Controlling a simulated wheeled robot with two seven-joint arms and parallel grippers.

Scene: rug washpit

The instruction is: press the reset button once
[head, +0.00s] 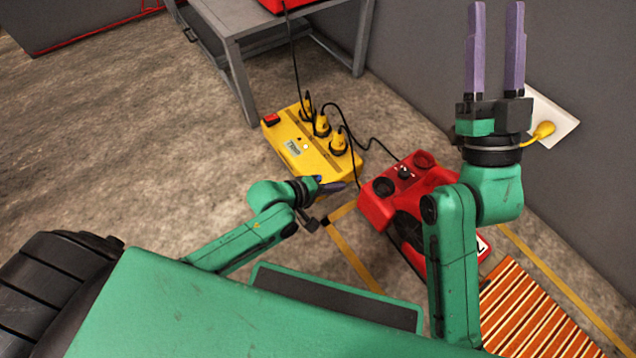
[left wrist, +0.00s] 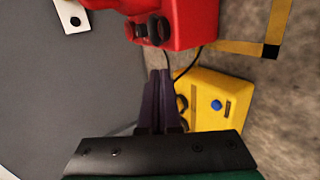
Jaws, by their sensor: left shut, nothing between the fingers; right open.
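A yellow power box (head: 292,152) lies on the floor with several plugs in its top and a red switch (head: 271,119) at one end. A blue button shows on the box in the left wrist view (left wrist: 216,105). I take this for the reset button; its label is not readable. My left gripper (head: 342,185) is shut and empty, low beside the near end of the box. Its purple fingers also show in the left wrist view (left wrist: 160,72), left of the button and apart from it. My right gripper (head: 496,10) is open and empty, raised before the wall.
A red machine (head: 423,182) with black knobs stands right of the box, joined by black cables. A grey table (head: 239,70) stands behind. A wall socket (head: 552,115) holds a yellow plug. A striped rug (head: 525,315) lies at lower right. Floor at left is clear.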

